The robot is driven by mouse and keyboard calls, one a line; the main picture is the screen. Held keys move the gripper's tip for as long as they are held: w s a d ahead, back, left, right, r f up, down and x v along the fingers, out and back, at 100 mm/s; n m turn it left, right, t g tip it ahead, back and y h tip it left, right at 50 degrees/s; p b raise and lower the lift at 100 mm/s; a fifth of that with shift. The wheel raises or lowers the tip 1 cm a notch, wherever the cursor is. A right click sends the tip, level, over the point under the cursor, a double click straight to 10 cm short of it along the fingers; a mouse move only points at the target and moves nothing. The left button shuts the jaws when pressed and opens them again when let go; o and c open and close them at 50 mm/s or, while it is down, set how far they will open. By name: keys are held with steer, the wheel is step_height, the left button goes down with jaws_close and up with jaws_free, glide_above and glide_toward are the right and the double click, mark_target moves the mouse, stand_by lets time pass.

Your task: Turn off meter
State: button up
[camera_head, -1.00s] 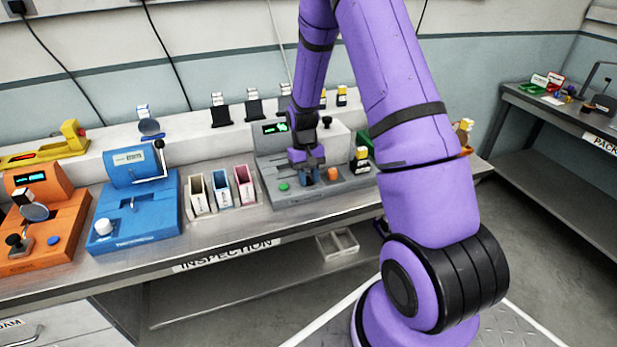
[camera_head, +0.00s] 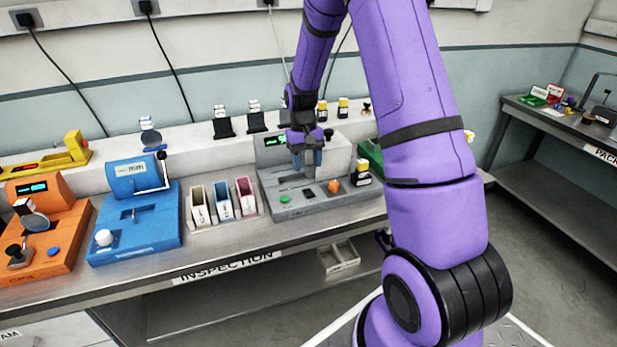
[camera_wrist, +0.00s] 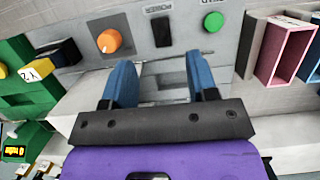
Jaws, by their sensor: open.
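The meter (camera_head: 347,203) is a grey console on the inspection bench with a green lit display (camera_head: 275,141), partly hidden by my arm. In the wrist view its panel has an orange knob (camera_wrist: 109,41), a black POWER switch (camera_wrist: 162,32) and a green button (camera_wrist: 213,22). The switch's position is too small to tell. My gripper (camera_head: 307,165) points down above the panel. In the wrist view its blue fingers (camera_wrist: 160,75) are apart with nothing between them, and the switch lies just beyond the gap.
White, blue and pink bins (camera_head: 222,203) stand left of the meter. Farther left are a blue device (camera_head: 135,225) and an orange device (camera_head: 45,240).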

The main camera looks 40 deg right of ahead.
steer(key=shift+v, duration=1.2)
steer(key=s+a+r+n+t, duration=0.15)
steer(key=s+a+r, duration=0.3)
steer(key=r, duration=0.55)
steer(key=s+a+r+t, duration=0.2)
steer(key=s+a+r, duration=0.3)
steer(key=r, duration=0.4)
steer(key=s+a+r+n+t, duration=0.1)
steer(key=s+a+r+t, duration=0.1)
steer(key=s, duration=0.7)
steer(key=s+a+r+t, duration=0.2)
steer(key=s+r, duration=0.3)
steer(key=s, duration=0.5)
steer(key=shift+n+h, duration=0.35)
steer(key=shift+h, duration=0.05)
steer(key=shift+a+t, duration=0.1)
steer(key=shift+t, duration=0.15)
